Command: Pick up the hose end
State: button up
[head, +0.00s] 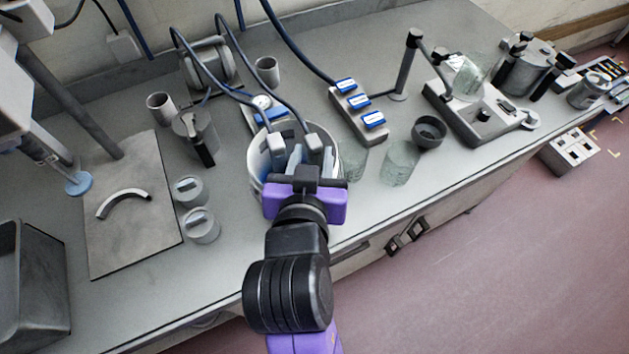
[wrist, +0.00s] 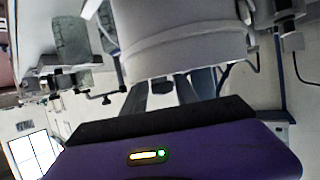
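My gripper (head: 309,160) is over the near rim of a white bucket (head: 257,170), fingers pointing into or across it. In the wrist view its two grey fingers (wrist: 175,90) stand apart, with no object clearly held between them. Two blue hoses or cords hang over the bucket and end in pale grey blocks (head: 278,143) and (head: 315,143), close beyond the fingers. I cannot tell whether a finger touches either block. A short curved grey hose-like piece (head: 122,203) with a dark tip lies on a flat grey board (head: 140,235) at the left, well away from my gripper.
Two grey lidded pots (head: 201,225) stand left of the bucket, and a metal jug (head: 195,130) behind them. Glass beakers (head: 400,163) and a dark cup (head: 429,131) stand to the right. A blue-switched block (head: 358,112) is behind.

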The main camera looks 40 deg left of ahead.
grip_shut()
dwell(1.4)
